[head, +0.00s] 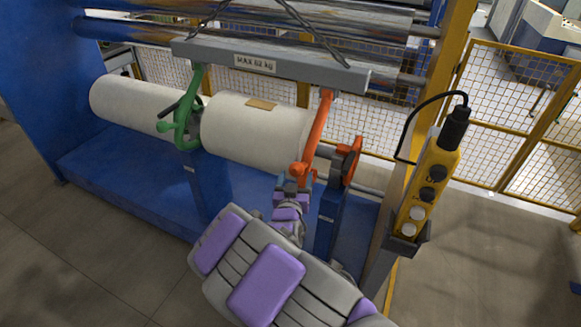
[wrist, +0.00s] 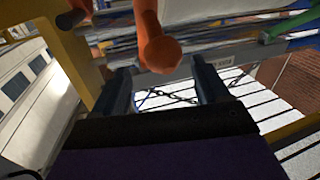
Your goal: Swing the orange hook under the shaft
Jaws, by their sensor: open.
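The orange hook (head: 318,130) hangs from the right end of the grey lifting beam (head: 300,70). Its lower end is in front of the white roll's (head: 250,130) right end. The shaft (head: 326,152) sticks out of that end toward an orange wheel-like part (head: 351,160). My gripper (head: 292,184) is at the hook's lower end, its fingers small and partly hidden in the head view. In the wrist view my gripper (wrist: 163,82) is open, and the orange hook's rounded knob (wrist: 160,55) shows between the two dark fingers. I cannot tell whether they touch it.
A green hook (head: 184,120) hangs at the beam's left end, beside the roll. A blue stand (head: 327,215) is under the shaft. A yellow post (head: 440,70) with a push-button pendant (head: 428,185) is at right. Open floor (head: 490,260) lies right of it.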

